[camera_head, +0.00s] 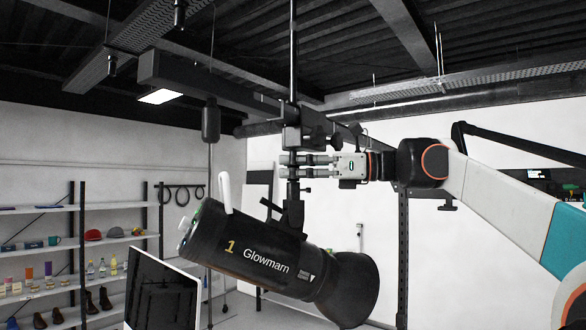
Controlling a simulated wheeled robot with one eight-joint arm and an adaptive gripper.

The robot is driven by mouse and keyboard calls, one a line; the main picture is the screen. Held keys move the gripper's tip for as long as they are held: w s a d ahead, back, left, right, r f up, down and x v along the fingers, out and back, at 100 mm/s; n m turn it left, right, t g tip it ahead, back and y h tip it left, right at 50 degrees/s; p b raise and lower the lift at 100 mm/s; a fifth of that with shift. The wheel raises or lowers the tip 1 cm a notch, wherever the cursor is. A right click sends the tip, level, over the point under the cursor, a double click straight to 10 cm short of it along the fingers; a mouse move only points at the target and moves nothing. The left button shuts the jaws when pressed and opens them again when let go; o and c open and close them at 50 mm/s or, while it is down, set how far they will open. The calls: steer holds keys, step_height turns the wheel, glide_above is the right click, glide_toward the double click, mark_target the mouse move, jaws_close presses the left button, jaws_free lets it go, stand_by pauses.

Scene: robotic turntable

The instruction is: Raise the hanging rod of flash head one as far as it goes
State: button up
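Flash head one (265,255) is a black cylinder marked "1 Glowmarn" with a flared reflector at its lower right. It hangs tilted below a thin dark vertical hanging rod (293,60), which runs up to the ceiling through a black clamp block (300,130). My gripper (290,165) reaches in from the right, its fingers level, one above the other with a narrow gap. The fingertips overlap the rod's line just under the clamp block and above the head's bracket (294,212). I cannot tell whether they grip it.
A ceiling rail (200,85) runs behind the rod. A second rod with a black cylinder (210,120) hangs to the left. A dark panel (160,295) stands below the head's left end. Shelves (35,210) with small goods line the left wall.

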steer(key=shift+a, duration=0.1)
steer(key=s+d, duration=0.1)
steer(key=d, duration=1.1)
steer(key=shift+s, duration=0.35)
